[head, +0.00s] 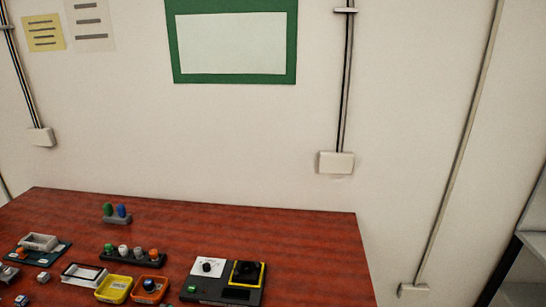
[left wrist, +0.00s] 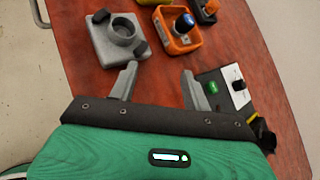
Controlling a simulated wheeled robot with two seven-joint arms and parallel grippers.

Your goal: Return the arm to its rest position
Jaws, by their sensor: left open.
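My left gripper (left wrist: 160,82) shows in the left wrist view with its two grey fingers spread apart and nothing between them. Its green housing fills the lower part of that view. The fingers point toward the red-brown table (left wrist: 160,75), and their height above it is hard to tell. A grey device (left wrist: 118,40) with a round socket and dark knobs lies just beyond the left finger. My left gripper is not seen in the head view. My right gripper shows in neither view.
On the table (head: 310,250) are a black panel with a white dial plate (head: 208,267), an orange tray (head: 149,290), a yellow tray (head: 113,289), a peg rack (head: 130,257) and a small two-peg stand (head: 117,218). The table's right side is clear. Shelving (head: 525,250) stands far right.

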